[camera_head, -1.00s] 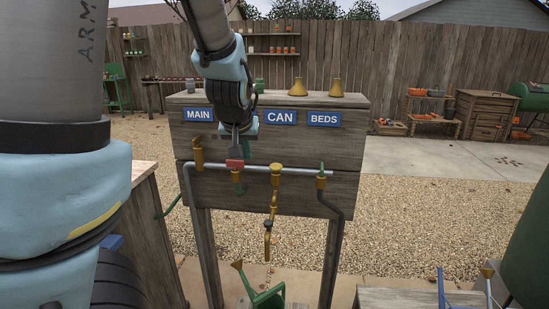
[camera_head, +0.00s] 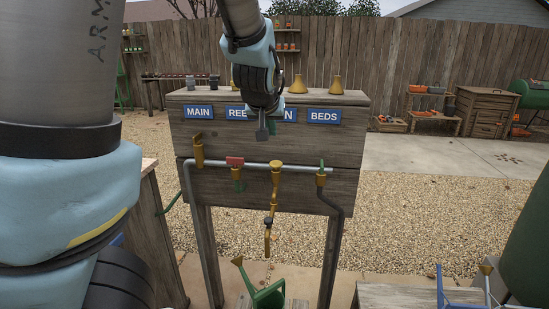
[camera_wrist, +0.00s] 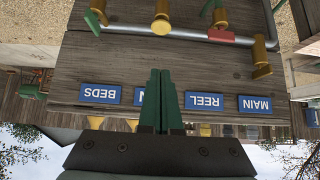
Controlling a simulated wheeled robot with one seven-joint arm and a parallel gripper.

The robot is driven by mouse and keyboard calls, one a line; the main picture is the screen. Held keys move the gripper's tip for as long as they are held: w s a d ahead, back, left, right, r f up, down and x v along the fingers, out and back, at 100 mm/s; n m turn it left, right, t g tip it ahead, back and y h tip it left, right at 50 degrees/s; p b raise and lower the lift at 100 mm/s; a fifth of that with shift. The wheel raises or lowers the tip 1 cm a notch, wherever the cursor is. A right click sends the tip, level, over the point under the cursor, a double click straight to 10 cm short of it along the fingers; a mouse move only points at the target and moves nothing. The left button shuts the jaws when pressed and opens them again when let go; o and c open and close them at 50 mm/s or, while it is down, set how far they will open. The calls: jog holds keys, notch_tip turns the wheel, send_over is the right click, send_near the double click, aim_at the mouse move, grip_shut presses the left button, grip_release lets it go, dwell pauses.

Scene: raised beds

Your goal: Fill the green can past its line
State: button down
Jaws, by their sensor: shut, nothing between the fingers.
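The green can (camera_head: 268,297) stands low at the bottom edge, below the brass CAN tap (camera_head: 275,185); its lower part is cut off. Its line and the water level cannot be seen. No water shows at the tap outlet. My gripper (camera_head: 264,133) is shut and empty, in front of the board, above the pipe, partly covering the REEL and CAN labels. In the wrist view, its green fingers (camera_wrist: 160,75) cover part of the CAN label, and the CAN tap (camera_wrist: 161,18) is beyond them. The brass MAIN valve (camera_head: 198,150) is left on the pipe.
The REEL valve has a red handle (camera_head: 235,161); the BEDS valve has a green handle (camera_head: 321,167). All sit along a grey pipe (camera_head: 300,170) on the wooden board (camera_head: 340,148). Brass funnels (camera_head: 336,86) stand on top. A wooden bench is at lower right.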

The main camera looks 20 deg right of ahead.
jog(key=w+f+b, duration=0.2)
send_over(276, 161)
jog(key=s+a, duration=0.2)
jog(key=s, duration=0.1)
notch_tip(276, 161, down, 5)
jog(key=f, duration=0.1)
jog(key=f+p, duration=0.1)
jog(key=f, duration=0.1)
jog(key=shift+w+d, duration=0.2)
jog(key=shift+d, duration=0.15)
jog(key=shift+f, duration=0.45)
